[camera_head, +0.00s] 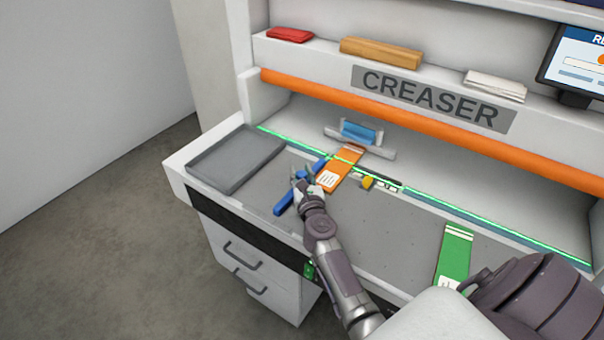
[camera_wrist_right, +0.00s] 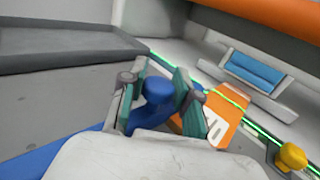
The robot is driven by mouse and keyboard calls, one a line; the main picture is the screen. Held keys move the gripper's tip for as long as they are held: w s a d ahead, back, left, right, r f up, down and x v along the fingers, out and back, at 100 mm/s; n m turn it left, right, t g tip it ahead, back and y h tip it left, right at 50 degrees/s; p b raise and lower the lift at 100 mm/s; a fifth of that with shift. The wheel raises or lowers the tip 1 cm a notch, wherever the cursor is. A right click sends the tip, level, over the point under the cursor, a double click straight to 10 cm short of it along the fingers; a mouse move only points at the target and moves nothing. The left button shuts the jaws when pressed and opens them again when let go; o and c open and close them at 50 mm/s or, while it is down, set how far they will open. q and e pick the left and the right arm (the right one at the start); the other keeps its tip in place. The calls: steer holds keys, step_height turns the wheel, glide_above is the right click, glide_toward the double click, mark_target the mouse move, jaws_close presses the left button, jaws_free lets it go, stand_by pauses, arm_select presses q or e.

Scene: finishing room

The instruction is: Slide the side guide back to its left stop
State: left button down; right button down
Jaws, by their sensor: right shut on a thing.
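The side guide is a blue bar (camera_head: 281,208) lying on the grey creaser bed, left of an orange card (camera_head: 340,172). My right gripper (camera_head: 303,182) is over the middle of the bar. In the right wrist view my right gripper (camera_wrist_right: 157,98) is shut on the guide's upright blue knob (camera_wrist_right: 156,88), and part of the bar (camera_wrist_right: 62,150) shows at lower left. The orange card (camera_wrist_right: 226,112) is just right of the fingers. I cannot make out the left stop clearly. My left gripper is not in view.
A dark grey tray (camera_head: 205,175) is at the bed's left end, with a bare strip between it and the guide. A yellow knob (camera_head: 367,183) is right of the orange card. A green card (camera_head: 455,255) lies farther right. An orange bar (camera_head: 400,120) spans above the bed.

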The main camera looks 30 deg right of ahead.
steer(key=w+a+b, duration=0.1)
steer(key=w, duration=0.2)
steer(key=w+a+b, duration=0.1)
steer(key=w, duration=0.2)
steer(key=w+a+b, duration=0.2)
steer(key=w, duration=0.2)
steer(key=shift+a+f, duration=0.1)
steer(key=shift+f, duration=0.05)
steer(key=shift+s+r, duration=0.1)
steer(key=shift+r, duration=0.1)
steer(key=c, duration=1.1)
jaws_free()
steer(key=o, duration=0.3)
